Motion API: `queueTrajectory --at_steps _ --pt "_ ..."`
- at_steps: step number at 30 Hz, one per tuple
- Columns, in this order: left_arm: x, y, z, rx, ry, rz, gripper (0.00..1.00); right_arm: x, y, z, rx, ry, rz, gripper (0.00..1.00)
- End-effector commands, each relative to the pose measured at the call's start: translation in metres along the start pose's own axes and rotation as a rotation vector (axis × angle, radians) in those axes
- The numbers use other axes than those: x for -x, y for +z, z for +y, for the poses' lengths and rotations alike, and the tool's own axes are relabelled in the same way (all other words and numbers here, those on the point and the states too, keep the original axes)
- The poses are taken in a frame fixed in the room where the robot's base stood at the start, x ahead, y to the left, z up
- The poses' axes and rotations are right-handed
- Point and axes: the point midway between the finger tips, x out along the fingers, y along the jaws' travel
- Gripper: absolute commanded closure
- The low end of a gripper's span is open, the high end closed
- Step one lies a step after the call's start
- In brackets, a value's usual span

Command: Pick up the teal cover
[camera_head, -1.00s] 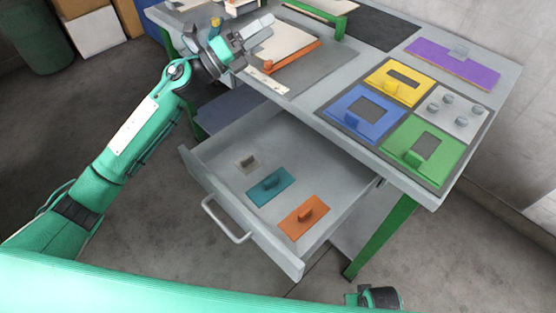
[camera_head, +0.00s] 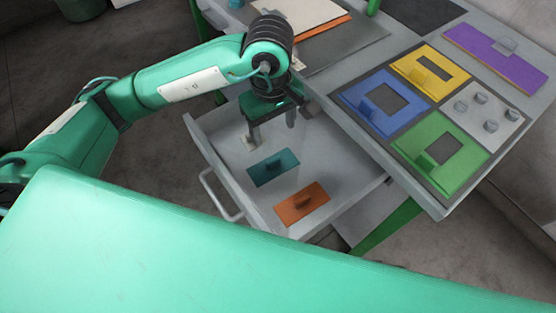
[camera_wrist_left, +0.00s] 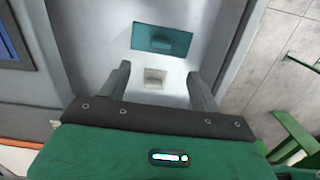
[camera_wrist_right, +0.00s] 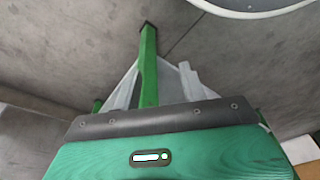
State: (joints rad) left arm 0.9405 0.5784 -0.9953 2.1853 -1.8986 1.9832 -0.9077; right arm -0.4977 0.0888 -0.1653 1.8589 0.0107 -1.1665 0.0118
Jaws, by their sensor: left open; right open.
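The teal cover (camera_head: 273,168) is a flat rectangle with a small raised handle, lying in the open drawer (camera_head: 350,172). It also shows in the left wrist view (camera_wrist_left: 163,40), beyond the fingertips. My left gripper (camera_head: 272,130) points down over the drawer, open and empty, above the small pale cover (camera_wrist_left: 155,78), which shows between its fingers in the left wrist view (camera_wrist_left: 160,80). The gripper is apart from the teal cover. My right gripper (camera_wrist_right: 158,75) is open and empty in its own wrist view, with floor and a green table leg beyond it.
An orange cover (camera_head: 302,203) lies in the drawer beside the teal one. The drawer handle (camera_head: 218,197) sticks out at the front. Yellow (camera_head: 430,72), blue (camera_head: 383,102) and green (camera_head: 440,152) frames and a purple plate (camera_head: 496,55) lie on the tabletop beside the drawer.

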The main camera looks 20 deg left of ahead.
Motion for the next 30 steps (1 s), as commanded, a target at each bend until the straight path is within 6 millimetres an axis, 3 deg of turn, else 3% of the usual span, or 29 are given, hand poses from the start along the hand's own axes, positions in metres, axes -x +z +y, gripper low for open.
queueTrajectory --at_steps 4,13,22,30 --pt "-0.014 -0.004 -0.004 -0.007 -0.014 0.029 0.36 0.000 0.000 0.000 0.000 0.000 0.000 0.57" --pt "-0.071 -0.005 -0.004 -0.005 -0.014 0.025 0.36 0.001 0.000 0.000 0.000 0.000 0.000 0.57" --pt "-0.093 -0.006 -0.004 -0.006 -0.012 0.025 0.36 -0.001 0.001 0.000 0.000 0.000 0.000 0.57" --pt "-0.128 -0.007 -0.004 -0.005 -0.013 0.024 0.36 -0.015 0.006 0.002 0.001 0.002 -0.003 0.57"
